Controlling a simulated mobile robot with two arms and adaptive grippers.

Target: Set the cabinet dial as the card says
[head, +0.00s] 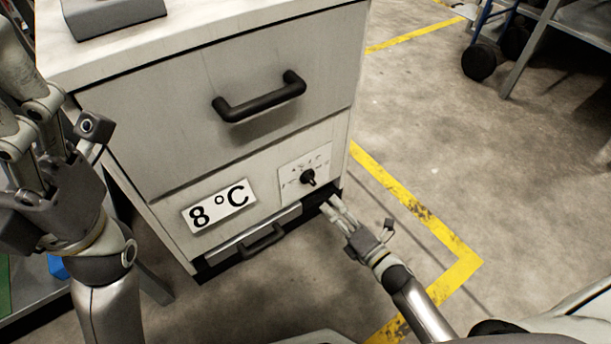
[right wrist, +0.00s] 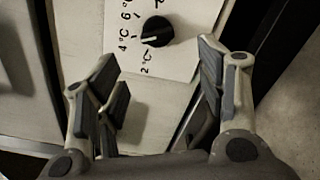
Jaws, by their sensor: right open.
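The card (head: 220,206) on the white cabinet's lower front reads "8 °C". The black cabinet dial (head: 308,177) sits on a white scale plate to its right. In the right wrist view the dial (right wrist: 157,31) has its white mark toward the lower left, around the 2 °C and 4 °C labels; 6 °C also shows, and the rest of the scale is cut off. My right gripper (head: 337,208) is open and empty, just below the dial; its fingers (right wrist: 160,90) are spread and apart from it. My left gripper (head: 68,110) is open and empty at the left.
The cabinet (head: 190,110) has a large drawer with a black handle (head: 260,97) above the dial. A lower handle (head: 262,241) is below the card. A grey object (head: 112,14) lies on top. The floor to the right is clear, with yellow lines; a wheeled cart (head: 480,60) stands beyond.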

